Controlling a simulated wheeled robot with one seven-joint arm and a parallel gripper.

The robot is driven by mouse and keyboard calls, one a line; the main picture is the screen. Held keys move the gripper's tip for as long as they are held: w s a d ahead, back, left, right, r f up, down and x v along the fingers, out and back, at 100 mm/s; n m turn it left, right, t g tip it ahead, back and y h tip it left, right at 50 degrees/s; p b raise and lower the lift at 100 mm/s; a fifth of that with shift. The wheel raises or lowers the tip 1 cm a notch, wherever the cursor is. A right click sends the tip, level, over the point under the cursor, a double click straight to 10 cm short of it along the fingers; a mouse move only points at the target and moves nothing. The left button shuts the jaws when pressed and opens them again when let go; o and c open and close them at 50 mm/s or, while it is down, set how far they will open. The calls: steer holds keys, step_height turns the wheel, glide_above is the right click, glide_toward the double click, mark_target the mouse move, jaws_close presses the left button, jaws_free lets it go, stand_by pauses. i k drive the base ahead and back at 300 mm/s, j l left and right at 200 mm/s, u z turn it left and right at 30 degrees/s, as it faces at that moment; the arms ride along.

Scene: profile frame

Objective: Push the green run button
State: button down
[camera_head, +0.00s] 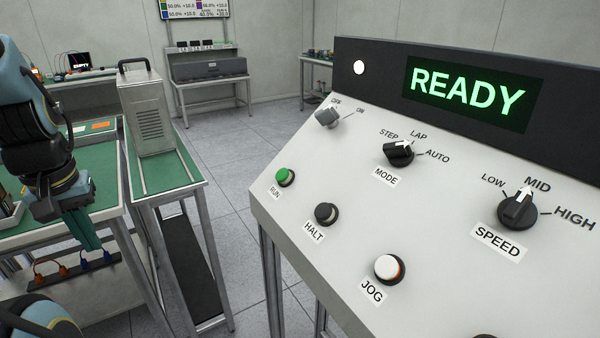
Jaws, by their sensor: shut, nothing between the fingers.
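The green run button (285,177) sits near the left edge of the sloped light-grey control panel (335,200), with a RUN label (274,192) just below it. It stands out from the panel in a dark collar, and nothing covers it. My gripper (86,240) hangs at the left of the view, pointing down, well to the left of the panel and apart from it. Its fingers are together and hold nothing. The panel's display (468,92) reads READY in green.
The black HALT button (325,213) and white JOG button (389,268) sit right of the run button. The OFF/ON switch (327,116), MODE knob (398,152) and SPEED knob (518,208) are farther up. A grey metal case (150,115) stands on a green-topped bench (180,171) between arm and panel.

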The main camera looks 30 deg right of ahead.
mark_target(283, 175)
steer(key=k+j, duration=0.1)
steer(key=k, duration=0.35)
steer(key=k+u, duration=0.1)
steer(key=k, duration=0.35)
steer(key=j, duration=0.35)
steer(key=k+u, duration=0.05)
